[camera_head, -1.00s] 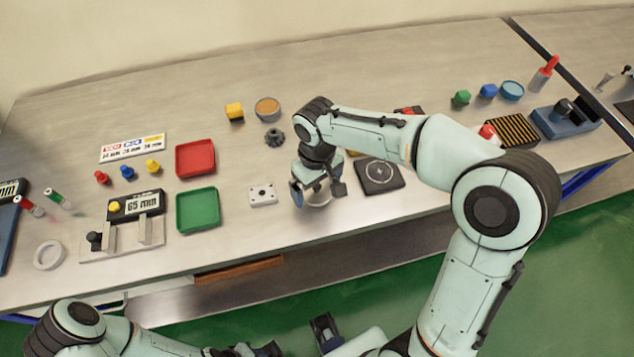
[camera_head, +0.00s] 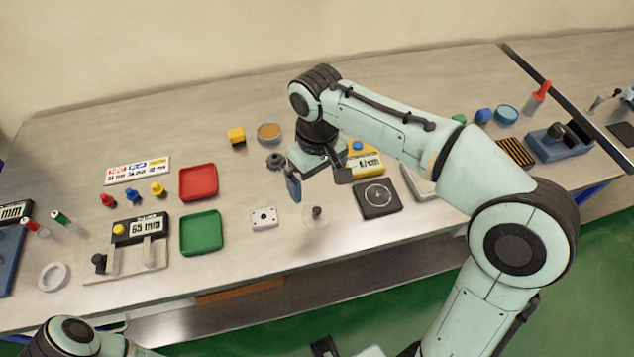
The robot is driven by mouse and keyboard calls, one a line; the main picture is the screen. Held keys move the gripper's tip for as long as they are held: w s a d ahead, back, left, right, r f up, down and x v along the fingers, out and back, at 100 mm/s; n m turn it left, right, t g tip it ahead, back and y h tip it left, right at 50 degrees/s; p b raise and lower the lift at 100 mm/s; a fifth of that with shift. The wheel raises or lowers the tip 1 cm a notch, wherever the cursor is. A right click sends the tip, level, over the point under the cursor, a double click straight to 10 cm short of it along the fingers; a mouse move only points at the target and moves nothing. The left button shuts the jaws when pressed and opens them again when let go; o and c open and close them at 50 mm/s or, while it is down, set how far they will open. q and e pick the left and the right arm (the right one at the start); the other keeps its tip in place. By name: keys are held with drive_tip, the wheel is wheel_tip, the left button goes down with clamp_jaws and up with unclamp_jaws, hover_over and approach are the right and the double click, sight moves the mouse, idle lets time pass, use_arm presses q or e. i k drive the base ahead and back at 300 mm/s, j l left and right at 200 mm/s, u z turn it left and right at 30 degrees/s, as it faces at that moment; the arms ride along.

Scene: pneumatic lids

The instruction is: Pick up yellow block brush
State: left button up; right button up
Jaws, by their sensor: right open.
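A small yellow block (camera_head: 236,136) with a dark side, which looks like the yellow block brush, sits on the bench toward the back, left of the round tan-topped dish (camera_head: 269,132). My right gripper (camera_head: 318,180) points down over the middle of the bench, right of and nearer than the yellow block. Its two fingers are spread wide with nothing between them. A clear round disc with a dark knob (camera_head: 316,212) lies below and apart from the fingers. My left arm shows only at the bottom left edge, and I cannot make out its gripper.
A dark gear-like knob (camera_head: 275,161) lies between the yellow block and my right gripper. Red (camera_head: 198,182) and green (camera_head: 201,232) trays, a white plate (camera_head: 264,218) and a black square pad (camera_head: 378,198) stand nearby. The bench behind the yellow block is clear.

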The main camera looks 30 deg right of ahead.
sight(236, 136)
drive_tip(key=k, duration=1)
